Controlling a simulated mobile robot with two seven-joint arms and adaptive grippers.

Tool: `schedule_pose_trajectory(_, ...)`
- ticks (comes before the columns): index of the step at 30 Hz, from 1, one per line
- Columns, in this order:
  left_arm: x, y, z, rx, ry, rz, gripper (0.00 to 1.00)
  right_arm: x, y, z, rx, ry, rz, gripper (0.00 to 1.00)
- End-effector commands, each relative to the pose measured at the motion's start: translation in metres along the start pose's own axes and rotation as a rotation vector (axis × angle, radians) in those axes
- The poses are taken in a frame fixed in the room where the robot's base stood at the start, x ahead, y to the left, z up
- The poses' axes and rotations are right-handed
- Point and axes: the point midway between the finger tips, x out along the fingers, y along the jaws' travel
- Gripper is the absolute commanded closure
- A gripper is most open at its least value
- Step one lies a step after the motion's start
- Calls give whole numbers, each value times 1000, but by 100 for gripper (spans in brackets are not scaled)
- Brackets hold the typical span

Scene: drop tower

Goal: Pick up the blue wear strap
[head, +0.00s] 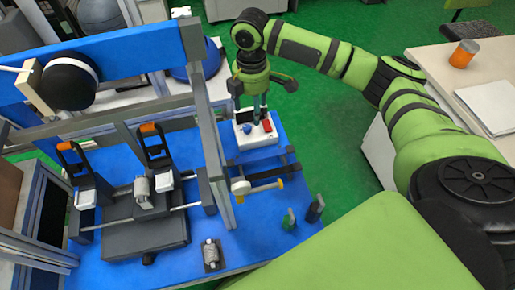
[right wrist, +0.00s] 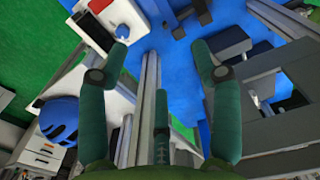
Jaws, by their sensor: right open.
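I cannot make out a clear strap shape. A small rounded blue piece (head: 247,129) sits on a white box (head: 262,139) at the far right of the blue table. The blue piece also shows in the right wrist view (right wrist: 123,32), close to the left fingertip. My right gripper (head: 258,108) points down above the white box, its fingers near the blue piece and partly hiding the box. In the right wrist view the gripper (right wrist: 160,58) has its fingers spread, with nothing between them. My left gripper is not in view.
A grey metal frame post (head: 212,140) stands just left of the white box. A dark and white bracket (head: 258,185) lies in front. A blue helmet-like dome (right wrist: 58,118) is off to the side. A bench with an orange cup (head: 463,54) stands right.

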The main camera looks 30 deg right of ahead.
Motion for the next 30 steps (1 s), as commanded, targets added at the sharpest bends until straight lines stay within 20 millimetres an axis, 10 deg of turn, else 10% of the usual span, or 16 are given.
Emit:
schedule_pose_trajectory(3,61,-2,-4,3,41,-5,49,63,0,0,0,1,1,35)
schedule_pose_trajectory(12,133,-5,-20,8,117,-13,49,138,0,-1,0,1,2,35)
schedule_pose_trajectory(30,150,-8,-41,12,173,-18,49,200,0,-2,0,0,-1,35)
